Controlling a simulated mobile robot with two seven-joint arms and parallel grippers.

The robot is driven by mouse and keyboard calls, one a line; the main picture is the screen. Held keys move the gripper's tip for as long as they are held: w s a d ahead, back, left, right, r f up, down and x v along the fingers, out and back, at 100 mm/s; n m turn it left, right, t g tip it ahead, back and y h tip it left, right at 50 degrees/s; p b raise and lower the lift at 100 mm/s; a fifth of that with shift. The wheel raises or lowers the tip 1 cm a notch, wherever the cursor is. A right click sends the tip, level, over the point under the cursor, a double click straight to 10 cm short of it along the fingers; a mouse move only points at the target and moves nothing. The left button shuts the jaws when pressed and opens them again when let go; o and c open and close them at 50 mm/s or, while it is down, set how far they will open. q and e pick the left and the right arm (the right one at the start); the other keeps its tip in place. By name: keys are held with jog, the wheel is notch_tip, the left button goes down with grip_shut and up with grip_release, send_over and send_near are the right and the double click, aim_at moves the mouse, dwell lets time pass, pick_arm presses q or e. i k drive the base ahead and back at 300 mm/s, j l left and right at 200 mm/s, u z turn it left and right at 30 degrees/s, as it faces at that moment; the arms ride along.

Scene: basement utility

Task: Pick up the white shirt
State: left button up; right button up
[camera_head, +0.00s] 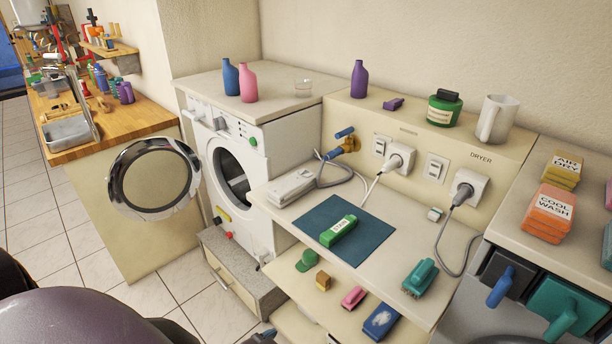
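I cannot make out a white shirt for certain. The front-loading washing machine (265,140) stands in the middle with its round door (154,179) swung open to the left. Its drum opening (231,176) is dark, with a paler patch inside that I cannot identify. Neither gripper can be recognised in view. Dark rounded parts of my own body fill the lower left corner.
The counter (383,280) holds a dark blue mat (373,231) with a green labelled object (338,230), plus a teal brush (420,277). Bottles stand on the washer top. A wooden workbench (125,122) with a metal tray is at left. Tiled floor (60,240) is clear left of the open door.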

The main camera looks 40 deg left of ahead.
aim_at(282, 194)
jog(key=u, duration=1.3)
jog(key=i+j+u, duration=0.25)
jog(key=i+j, duration=0.15)
